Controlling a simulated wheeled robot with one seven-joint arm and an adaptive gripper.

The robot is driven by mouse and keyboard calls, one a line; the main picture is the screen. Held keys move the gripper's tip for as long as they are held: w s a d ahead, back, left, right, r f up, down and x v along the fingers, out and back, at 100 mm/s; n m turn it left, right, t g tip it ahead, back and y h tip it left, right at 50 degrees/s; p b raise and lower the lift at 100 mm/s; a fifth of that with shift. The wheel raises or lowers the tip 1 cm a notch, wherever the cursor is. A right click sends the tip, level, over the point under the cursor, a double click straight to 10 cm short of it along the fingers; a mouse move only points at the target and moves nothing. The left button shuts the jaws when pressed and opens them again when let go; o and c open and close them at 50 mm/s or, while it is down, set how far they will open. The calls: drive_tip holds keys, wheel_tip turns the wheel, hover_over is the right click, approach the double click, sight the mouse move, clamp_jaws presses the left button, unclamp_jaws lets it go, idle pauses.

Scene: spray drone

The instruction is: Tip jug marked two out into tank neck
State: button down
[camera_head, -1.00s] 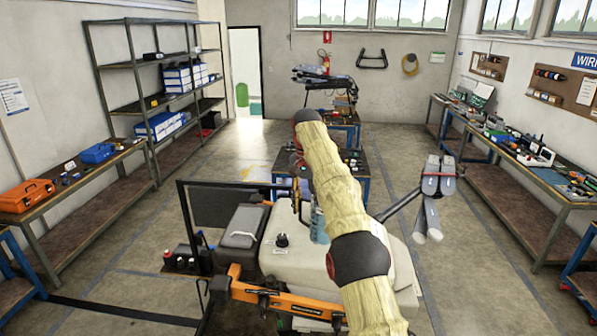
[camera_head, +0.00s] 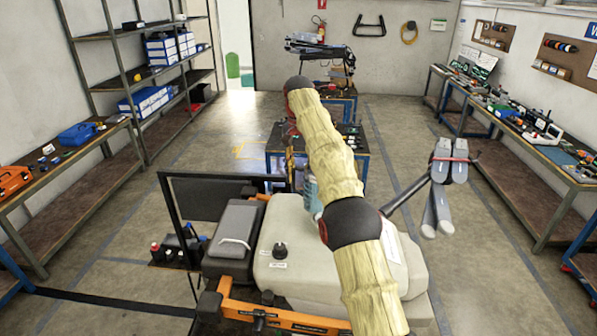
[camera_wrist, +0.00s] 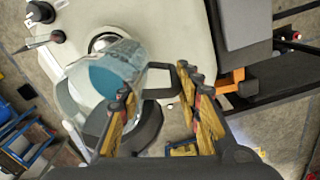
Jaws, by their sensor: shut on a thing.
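A clear jug (camera_wrist: 97,92) with blue liquid is in the wrist view, and its dark handle (camera_wrist: 172,80) lies between the fingers of my gripper (camera_wrist: 165,122). My gripper is shut on the handle. The jug's rim is over or beside the round tank neck (camera_wrist: 103,42), which it partly covers; I cannot tell the height between them. The head view shows part of the bluish jug (camera_head: 312,194) beside my arm, above the cream tank (camera_head: 300,240). My arm hides the rest of it and my gripper there. No number on the jug is readable.
A black knob or cap (camera_head: 280,250) stands on the tank top and also shows in the wrist view (camera_wrist: 40,12). A grey box (camera_head: 235,238) is left of the tank. A folded grey drone arm (camera_head: 440,185) sticks out right. An orange bar (camera_head: 270,318) runs in front.

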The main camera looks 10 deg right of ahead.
drive_tip(key=shift+a+r+t+y+b, duration=0.2)
drive_tip(key=shift+r+t+y+b, duration=0.6)
drive_tip(key=shift+b, duration=0.9)
drive_tip(key=shift+r, duration=0.25)
drive_tip(key=shift+y+b, duration=0.3)
drive_tip(key=shift+b, duration=0.15)
drive_tip(key=shift+w+r+t+y+b, duration=0.15)
drive_tip(key=shift+r+y+b, duration=0.3)
drive_tip(key=shift+b, duration=0.45)
drive_tip(key=shift+s+r+t+y+b, duration=0.1)
drive_tip(key=shift+r+t+y+b, duration=0.15)
drive_tip(key=shift+y+b, duration=0.45)
drive_tip(key=shift+d+r+t+y+b, duration=0.15)
drive_tip(key=shift+t+y+b, duration=0.2)
drive_tip(key=shift+b, duration=0.9)
drive_tip(key=shift+a+r+t+y+b, duration=0.15)
drive_tip(key=shift+t+y+b, duration=0.2)
drive_tip(key=shift+b, duration=0.85)
drive_tip(key=shift+s+d+t+y+b, duration=0.2)
drive_tip(key=shift+y+b, duration=0.35)
drive_tip(key=shift+b, duration=0.55)
drive_tip(key=shift+s+d+t+y+b, duration=0.15)
drive_tip(key=shift+y+b, duration=0.35)
drive_tip(key=shift+b, duration=0.55)
drive_tip(key=shift+s+d+f+t+y+b, duration=0.15)
drive_tip(key=shift+d+t+y+b, duration=0.55)
drive_tip(key=shift+b, duration=1.6)
